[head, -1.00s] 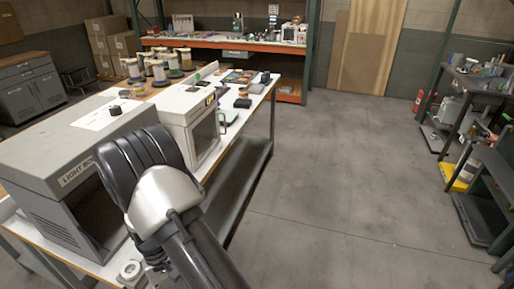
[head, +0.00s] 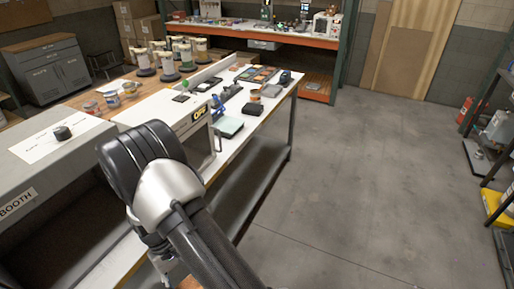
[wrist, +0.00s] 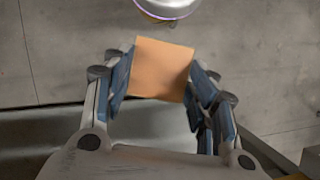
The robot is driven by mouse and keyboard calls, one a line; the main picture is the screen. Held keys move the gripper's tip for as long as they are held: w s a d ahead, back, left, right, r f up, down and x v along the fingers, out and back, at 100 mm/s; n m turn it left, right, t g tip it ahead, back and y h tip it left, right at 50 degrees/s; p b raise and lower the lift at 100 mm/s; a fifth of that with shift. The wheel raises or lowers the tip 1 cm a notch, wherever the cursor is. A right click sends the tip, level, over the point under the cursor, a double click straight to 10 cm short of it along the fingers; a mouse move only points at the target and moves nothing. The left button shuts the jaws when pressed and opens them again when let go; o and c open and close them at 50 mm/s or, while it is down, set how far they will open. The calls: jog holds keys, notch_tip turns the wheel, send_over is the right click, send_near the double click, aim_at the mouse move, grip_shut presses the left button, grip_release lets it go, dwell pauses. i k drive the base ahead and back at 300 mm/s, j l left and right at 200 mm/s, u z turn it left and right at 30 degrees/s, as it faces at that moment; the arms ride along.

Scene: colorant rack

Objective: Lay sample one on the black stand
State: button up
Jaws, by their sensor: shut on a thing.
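An orange square panel (wrist: 162,68), which I take to be sample one, is between the fingers of my gripper (wrist: 160,80) in the wrist view. My gripper is shut on it, with a blue-padded finger at each side. A bit of orange (head: 190,283) shows at the bottom edge of the head view beside my arm; my gripper is mostly hidden there. A small black block (head: 253,109), possibly the black stand, is on the white bench near its right edge. A tan piece appears at or behind its top. My gripper is well apart from it.
A grey light booth (head: 40,180) and a white box marked OFF (head: 160,112) stand on the white bench. Several jars (head: 170,72) stand behind. A flat pale-topped device (head: 229,126) is near the bench edge. The floor (head: 350,180) to the right is clear.

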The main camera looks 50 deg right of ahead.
aim_at(256, 107)
jog(key=i+l, duration=0.1)
jog(key=l, duration=0.5)
jog(key=i+l+u, duration=0.15)
jog(key=l, duration=1.05)
jog(key=i+l+u, duration=0.15)
jog(key=l, duration=0.45)
